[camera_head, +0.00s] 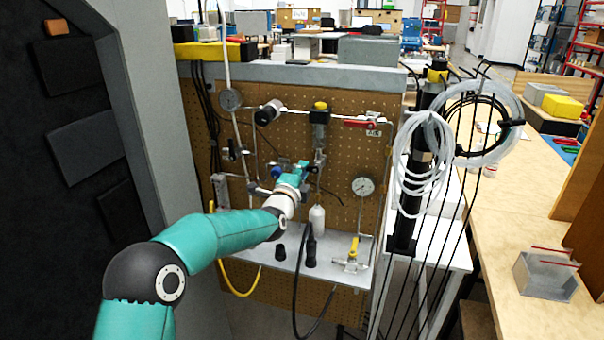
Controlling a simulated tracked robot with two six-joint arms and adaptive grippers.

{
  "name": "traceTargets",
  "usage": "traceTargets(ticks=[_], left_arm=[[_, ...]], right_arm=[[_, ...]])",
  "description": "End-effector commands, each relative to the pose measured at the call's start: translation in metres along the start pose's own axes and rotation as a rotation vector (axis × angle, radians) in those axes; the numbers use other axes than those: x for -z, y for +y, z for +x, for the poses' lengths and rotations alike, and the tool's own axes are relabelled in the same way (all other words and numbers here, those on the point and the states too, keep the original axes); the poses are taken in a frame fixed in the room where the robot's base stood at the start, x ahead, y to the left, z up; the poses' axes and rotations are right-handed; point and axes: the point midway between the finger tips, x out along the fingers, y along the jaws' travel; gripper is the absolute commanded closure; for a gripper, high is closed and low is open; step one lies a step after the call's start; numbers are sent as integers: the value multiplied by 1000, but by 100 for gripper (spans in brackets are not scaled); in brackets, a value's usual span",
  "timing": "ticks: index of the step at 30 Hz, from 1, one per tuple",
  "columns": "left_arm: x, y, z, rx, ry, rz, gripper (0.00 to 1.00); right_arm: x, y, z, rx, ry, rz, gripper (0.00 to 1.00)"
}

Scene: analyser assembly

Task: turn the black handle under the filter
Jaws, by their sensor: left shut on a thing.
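The filter (320,116), with a yellow top and a dark body, is mounted on the perforated brown panel, in the upper middle of the head view. My left arm reaches in from the lower left. My left gripper (302,168) is just below the filter, against the pipework, and is shut on the black handle. The handle is mostly hidden behind the jaws, so its angle cannot be told. My right gripper is not in view.
A red-handled valve (364,121) and a gauge (363,187) are to the right of the gripper; another gauge (230,99) is upper left. Coiled tubing (425,165) hangs right.

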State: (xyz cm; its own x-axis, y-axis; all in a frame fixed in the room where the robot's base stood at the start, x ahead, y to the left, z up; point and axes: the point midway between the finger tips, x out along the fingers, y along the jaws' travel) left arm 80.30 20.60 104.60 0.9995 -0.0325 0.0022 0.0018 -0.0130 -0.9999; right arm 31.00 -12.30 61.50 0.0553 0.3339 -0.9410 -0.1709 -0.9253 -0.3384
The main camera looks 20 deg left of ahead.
Motion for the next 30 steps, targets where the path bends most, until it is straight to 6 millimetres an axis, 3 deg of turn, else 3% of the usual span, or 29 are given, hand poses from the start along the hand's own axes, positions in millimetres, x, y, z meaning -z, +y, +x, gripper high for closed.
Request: traceTargets(ticks=[16, 17, 21, 30], left_arm=[[5, 4, 0, -10, 9, 32, 100], [5, 4, 0, -11, 10, 32, 79], [4, 3, 0, -9, 7, 31, 58], [2, 1, 0, -4, 3, 28, 58]], right_arm=[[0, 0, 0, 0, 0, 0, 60], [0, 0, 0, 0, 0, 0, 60], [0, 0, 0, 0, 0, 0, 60], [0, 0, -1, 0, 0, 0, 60]])
